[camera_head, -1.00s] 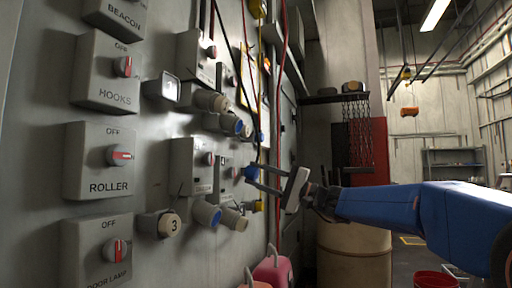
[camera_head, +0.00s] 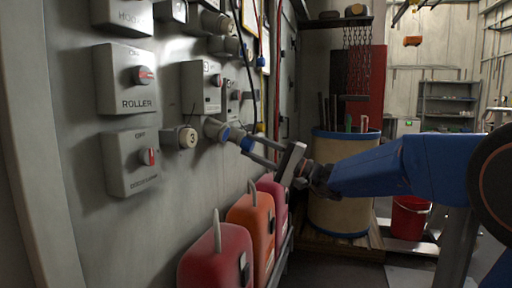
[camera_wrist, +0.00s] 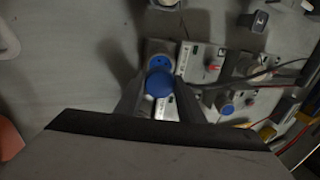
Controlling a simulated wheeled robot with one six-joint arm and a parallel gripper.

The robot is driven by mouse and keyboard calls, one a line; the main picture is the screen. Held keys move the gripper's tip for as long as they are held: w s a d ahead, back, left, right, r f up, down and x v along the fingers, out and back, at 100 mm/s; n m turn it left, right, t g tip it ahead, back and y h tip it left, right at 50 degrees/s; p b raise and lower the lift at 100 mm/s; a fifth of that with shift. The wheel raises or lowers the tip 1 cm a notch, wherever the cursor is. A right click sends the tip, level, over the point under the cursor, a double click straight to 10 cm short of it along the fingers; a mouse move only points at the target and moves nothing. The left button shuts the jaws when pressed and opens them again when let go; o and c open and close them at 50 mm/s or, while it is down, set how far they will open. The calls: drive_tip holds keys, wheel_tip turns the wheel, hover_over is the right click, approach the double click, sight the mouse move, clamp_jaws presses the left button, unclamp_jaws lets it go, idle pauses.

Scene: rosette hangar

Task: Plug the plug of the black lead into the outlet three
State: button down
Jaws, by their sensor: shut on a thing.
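My gripper (camera_head: 262,152) is shut on a blue plug (camera_head: 246,144), whose black lead (camera_head: 249,80) appears to run up along the wall. In the wrist view the round blue plug (camera_wrist: 160,83) sits between the fingers. In the wrist view the blue socket face (camera_wrist: 158,63) shows just behind the plug. I cannot tell whether plug and socket touch.
The ROLLER switch box (camera_head: 127,78) and another switch box (camera_head: 131,162) are on the wall at left. Red and orange cans (camera_head: 252,225) stand below. A beige barrel (camera_head: 336,205) stands behind my gripper. Red and yellow leads hang close to the plug.

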drive_tip(key=shift+x, duration=2.4)
drive_tip(key=shift+w+a+r, duration=0.15)
drive_tip(key=shift+a+r, duration=0.1)
drive_tip(key=shift+a, duration=0.25)
drive_tip(key=c, duration=1.1)
unclamp_jaws()
